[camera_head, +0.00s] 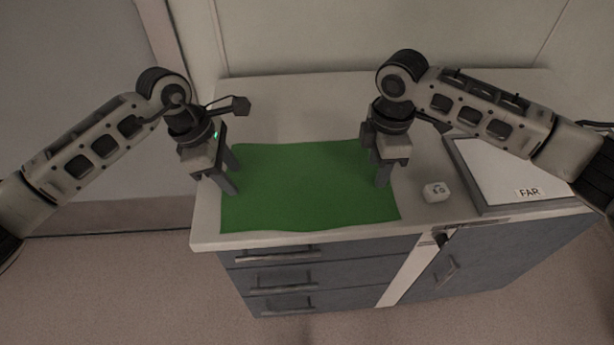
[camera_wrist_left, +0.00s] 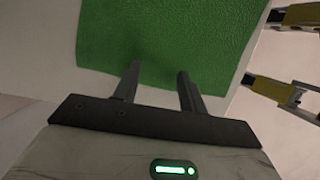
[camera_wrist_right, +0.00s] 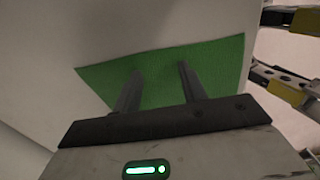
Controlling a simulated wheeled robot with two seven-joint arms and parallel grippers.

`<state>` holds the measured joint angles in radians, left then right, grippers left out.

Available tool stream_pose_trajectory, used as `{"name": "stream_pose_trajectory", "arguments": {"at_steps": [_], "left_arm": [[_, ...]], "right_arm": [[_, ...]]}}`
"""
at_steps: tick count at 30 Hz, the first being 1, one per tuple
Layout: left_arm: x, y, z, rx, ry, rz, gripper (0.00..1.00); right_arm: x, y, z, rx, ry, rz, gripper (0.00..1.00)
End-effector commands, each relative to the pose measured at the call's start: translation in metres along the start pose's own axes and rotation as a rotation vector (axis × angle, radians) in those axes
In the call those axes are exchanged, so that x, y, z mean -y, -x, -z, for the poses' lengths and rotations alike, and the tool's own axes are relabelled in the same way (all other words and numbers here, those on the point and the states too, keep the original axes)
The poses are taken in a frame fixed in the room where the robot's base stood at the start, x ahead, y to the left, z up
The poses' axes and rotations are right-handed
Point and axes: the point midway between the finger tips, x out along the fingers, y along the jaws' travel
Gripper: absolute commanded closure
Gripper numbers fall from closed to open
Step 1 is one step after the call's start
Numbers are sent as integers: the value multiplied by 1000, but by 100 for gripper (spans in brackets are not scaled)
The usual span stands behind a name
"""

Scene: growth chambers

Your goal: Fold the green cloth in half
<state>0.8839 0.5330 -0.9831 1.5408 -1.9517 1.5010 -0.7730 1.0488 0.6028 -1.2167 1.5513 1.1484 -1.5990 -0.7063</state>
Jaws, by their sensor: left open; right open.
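The green cloth (camera_head: 300,190) lies flat and spread out on the white counter, with a slightly wavy front edge. My left gripper (camera_head: 235,180) is open over the cloth's left edge, pointing down. In the left wrist view the cloth (camera_wrist_left: 165,40) lies beyond and partly beneath the open fingers (camera_wrist_left: 157,80). My right gripper (camera_head: 380,172) is open over the cloth's right side, pointing down. In the right wrist view a cloth corner (camera_wrist_right: 215,65) shows around the open fingers (camera_wrist_right: 160,75). Neither gripper holds anything. Whether the fingertips touch the cloth is unclear.
The counter (camera_head: 285,100) is clear behind the cloth. A small white block (camera_head: 436,191) with a dark symbol stands right of the cloth. A grey-framed white tray (camera_head: 510,165) marked "FAR" lies farther right. Drawers (camera_head: 290,278) with handles are below the front edge.

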Motion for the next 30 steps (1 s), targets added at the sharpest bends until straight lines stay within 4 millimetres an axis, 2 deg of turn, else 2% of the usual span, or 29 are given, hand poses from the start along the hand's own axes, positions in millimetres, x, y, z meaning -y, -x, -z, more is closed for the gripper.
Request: {"name": "stream_pose_trajectory", "arguments": {"at_steps": [9, 11, 18, 19, 30], "left_arm": [[0, -5, 1, 0, 0, 0, 58], [0, -3, 1, 1, 0, 0, 65], [0, -3, 1, 0, 0, 1, 98], [0, -3, 1, 0, 0, 1, 100], [0, -3, 1, -1, 1, 2, 100]], "right_arm": [[0, -6, 0, 0, 0, 0, 58], [0, -3, 0, 0, 0, 0, 65], [0, -3, 0, 0, 0, 1, 99], [0, -3, 0, 0, 0, 1, 100], [0, -3, 0, 1, 0, 1, 100]]}}
